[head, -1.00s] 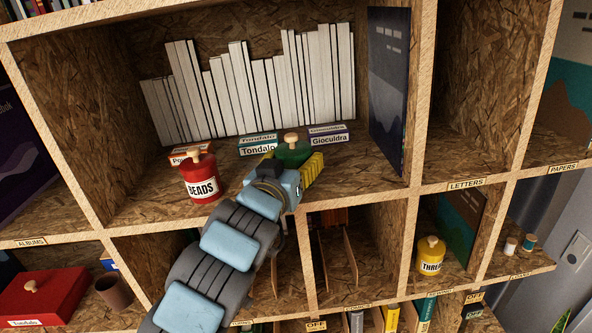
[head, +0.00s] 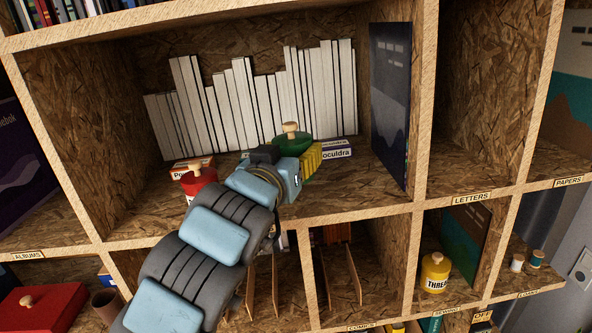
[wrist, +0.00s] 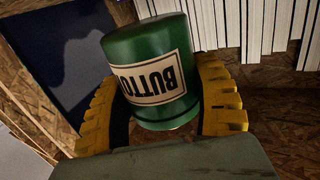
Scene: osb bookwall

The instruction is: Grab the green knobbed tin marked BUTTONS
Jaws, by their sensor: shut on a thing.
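The green tin (head: 292,143) with a pale wooden knob is in the large upper compartment in the head view, partly hidden behind my gripper. In the wrist view the green tin (wrist: 153,70) shows its white label reading BUTTO, upside down, with the rest cut off by the curve. My gripper (wrist: 165,108) has its yellow fingers on both sides of the tin, shut on it. In the head view my gripper (head: 311,158) holds the tin, which looks raised above the shelf floor.
A red knobbed tin (head: 199,183) stands to the left, partly covered by my arm. White books (head: 250,105) line the back, and small boxes (head: 337,148) lie behind. A dark panel (head: 390,100) stands at right. A yellow tin (head: 435,272) is in a lower compartment.

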